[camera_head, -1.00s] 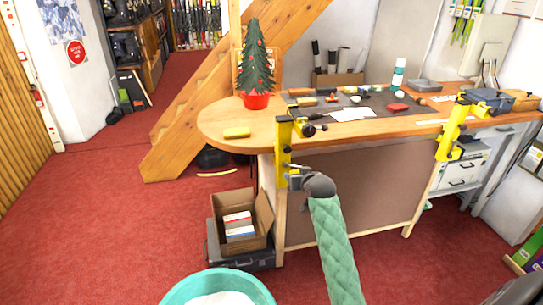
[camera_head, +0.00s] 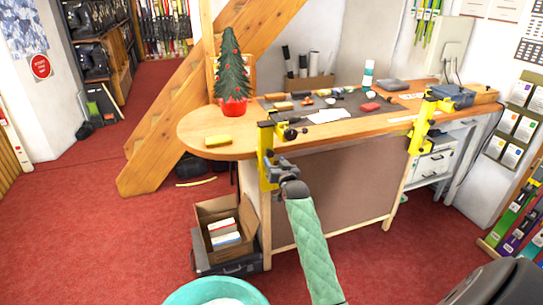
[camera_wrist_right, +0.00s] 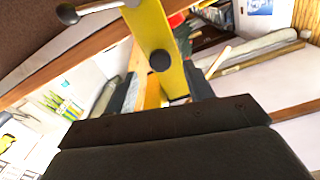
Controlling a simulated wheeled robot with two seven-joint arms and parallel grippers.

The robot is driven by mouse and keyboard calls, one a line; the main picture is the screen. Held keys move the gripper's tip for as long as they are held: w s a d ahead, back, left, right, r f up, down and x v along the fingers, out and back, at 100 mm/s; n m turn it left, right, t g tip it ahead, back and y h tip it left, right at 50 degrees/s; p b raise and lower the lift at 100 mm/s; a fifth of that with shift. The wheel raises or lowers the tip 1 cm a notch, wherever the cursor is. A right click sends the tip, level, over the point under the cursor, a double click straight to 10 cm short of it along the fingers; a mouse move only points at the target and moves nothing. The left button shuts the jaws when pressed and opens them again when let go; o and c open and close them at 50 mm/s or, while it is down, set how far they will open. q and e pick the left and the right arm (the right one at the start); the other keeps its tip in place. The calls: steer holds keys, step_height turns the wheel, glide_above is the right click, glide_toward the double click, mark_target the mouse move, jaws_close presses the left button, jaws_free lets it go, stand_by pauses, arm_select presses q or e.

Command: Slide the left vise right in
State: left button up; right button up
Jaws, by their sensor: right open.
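The left vise (camera_head: 265,158) is yellow, with black knobs, and is upright at the bench's near left edge. It extends from the top down below the board. The right vise (camera_head: 422,122), also yellow, is farther right along the same edge. My right gripper (camera_head: 279,174) is at the lower part of the left vise. In the right wrist view its two dark fingers (camera_wrist_right: 163,92) are open, with the yellow vise bar (camera_wrist_right: 150,35) in front of and partly between them. I cannot tell whether they touch it. My left gripper is not in view.
The wooden bench (camera_head: 200,133) holds a small potted tree (camera_head: 233,75), a yellow block (camera_head: 217,141) and tools on a dark mat. Red floor is clear at left.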

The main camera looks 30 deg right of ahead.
mark_target(271, 155)
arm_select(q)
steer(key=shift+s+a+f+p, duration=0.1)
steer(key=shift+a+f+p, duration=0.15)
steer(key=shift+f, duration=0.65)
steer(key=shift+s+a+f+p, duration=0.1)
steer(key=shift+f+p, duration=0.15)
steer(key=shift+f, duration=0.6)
arm_select(e)
steer(key=shift+x, duration=2.05)
jaws_close()
steer(key=shift+d, duration=0.1)
